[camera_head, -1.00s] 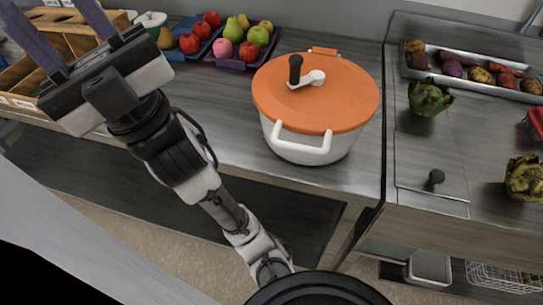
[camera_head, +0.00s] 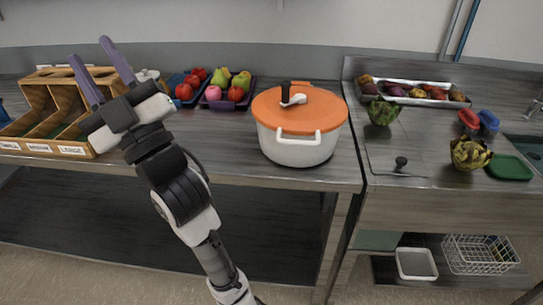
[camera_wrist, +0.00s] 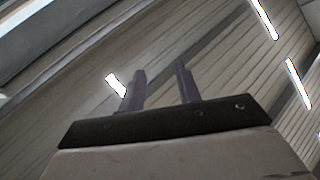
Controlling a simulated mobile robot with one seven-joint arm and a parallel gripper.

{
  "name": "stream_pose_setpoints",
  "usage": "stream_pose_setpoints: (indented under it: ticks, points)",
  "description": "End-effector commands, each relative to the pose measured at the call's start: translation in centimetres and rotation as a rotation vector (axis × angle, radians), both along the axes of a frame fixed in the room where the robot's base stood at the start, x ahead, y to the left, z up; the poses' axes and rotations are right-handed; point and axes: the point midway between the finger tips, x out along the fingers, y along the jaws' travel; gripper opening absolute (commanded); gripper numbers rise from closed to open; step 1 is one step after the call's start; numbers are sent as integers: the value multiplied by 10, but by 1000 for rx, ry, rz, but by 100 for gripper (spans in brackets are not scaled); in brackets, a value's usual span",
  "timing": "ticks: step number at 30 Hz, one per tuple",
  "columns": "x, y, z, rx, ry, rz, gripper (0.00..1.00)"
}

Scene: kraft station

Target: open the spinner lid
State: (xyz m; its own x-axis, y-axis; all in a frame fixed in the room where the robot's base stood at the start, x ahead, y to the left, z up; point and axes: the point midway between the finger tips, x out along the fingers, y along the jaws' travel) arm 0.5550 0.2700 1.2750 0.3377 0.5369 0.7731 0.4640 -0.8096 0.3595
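The spinner is a white pot (camera_head: 297,149) with an orange lid (camera_head: 322,108), standing on the counter in the middle of the head view. The lid sits closed on the pot. A white crank with a black knob (camera_head: 286,92) is on top, and an orange latch tab shows at the back rim. A white handle is on the pot's front. My gripper (camera_head: 90,66) is raised to the left of the pot, apart from it. Its two purple fingers point up and are spread with nothing between them. The wrist view shows the empty fingers (camera_wrist: 158,85) against the ceiling.
A labelled wooden bin (camera_head: 58,149) stands at the left, behind my gripper. Blue and purple trays (camera_head: 212,106) of fruit lie behind and left of the pot. To the right are artichokes (camera_head: 468,153), a metal vegetable tray (camera_head: 415,100) and a flat panel with a black knob (camera_head: 400,163).

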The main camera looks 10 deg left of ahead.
Motion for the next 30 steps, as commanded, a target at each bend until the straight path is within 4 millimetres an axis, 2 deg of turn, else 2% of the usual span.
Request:
stream_pose_setpoints:
  ticks: [1,3,5,6,8,10,12,15,18,21,24,30]
  points:
    - [42,-24,-16,-94,43,-117,33]
    - [87,-56,-40,-243,95,-243,33]
    - [117,-88,-62,-371,130,-331,33]
    - [133,-111,-77,-457,148,-378,33]
    - [150,-149,-100,-586,165,-436,33]
    - [159,-194,-127,-736,167,-482,33]
    - [157,-238,-152,-874,154,-506,33]
    - [142,-291,-181,-1040,107,-515,33]
    - [122,-328,-202,-1157,48,-510,33]
    - [107,-348,-214,-1229,1,-501,33]
    - [101,-355,-219,-1260,-23,-495,33]
    - [116,-338,-221,-1265,-30,-488,33]
